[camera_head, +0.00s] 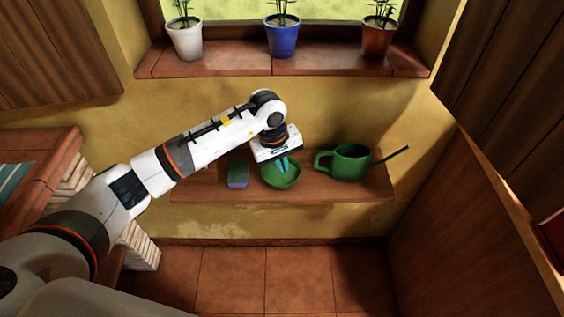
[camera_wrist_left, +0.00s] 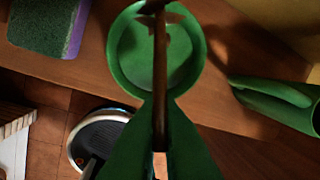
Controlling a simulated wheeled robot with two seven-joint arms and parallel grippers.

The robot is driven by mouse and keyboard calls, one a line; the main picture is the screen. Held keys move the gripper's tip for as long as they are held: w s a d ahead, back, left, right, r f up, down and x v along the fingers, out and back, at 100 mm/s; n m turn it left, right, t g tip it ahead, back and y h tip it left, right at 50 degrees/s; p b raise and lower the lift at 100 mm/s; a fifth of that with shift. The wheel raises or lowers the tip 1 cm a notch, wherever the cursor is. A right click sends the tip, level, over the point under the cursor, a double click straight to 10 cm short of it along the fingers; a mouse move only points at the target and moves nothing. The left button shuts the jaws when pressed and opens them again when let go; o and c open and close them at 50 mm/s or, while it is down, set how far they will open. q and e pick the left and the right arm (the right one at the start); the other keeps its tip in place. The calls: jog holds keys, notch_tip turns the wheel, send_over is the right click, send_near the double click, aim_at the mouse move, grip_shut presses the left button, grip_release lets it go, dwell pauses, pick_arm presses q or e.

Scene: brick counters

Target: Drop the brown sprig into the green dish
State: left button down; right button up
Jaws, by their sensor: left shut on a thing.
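The green dish (camera_head: 286,184) stands on the wooden shelf. My left gripper (camera_head: 283,166) points down over it, its fingertips at or above the dish's opening. In the left wrist view the gripper (camera_wrist_left: 160,108) is shut on the brown sprig (camera_wrist_left: 160,62), a thin dark stem with a wider piece at its far end. The sprig lies across the view of the dish (camera_wrist_left: 126,58); I cannot tell whether it touches the dish. The sprig cannot be made out in the head view. My right gripper is not in view.
A green watering can (camera_head: 349,163) stands right of the dish, its spout pointing right. A green and purple sponge (camera_head: 238,173) lies to the left. The shelf (camera_head: 330,190) has bare room in front. Potted plants (camera_head: 283,38) line the sill above.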

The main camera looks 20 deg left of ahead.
pick_arm(q)
jog(key=c, duration=1.5)
grip_release()
jog(key=shift+r, duration=0.15)
jog(key=r, duration=0.3)
jog(key=s+a+r, duration=0.1)
jog(key=r, duration=0.3)
jog(key=r+b, duration=0.1)
jog(key=r, duration=0.3)
jog(key=shift+s+a+r, duration=0.15)
jog(key=shift+a+r, duration=0.1)
jog(key=shift+a, duration=0.15)
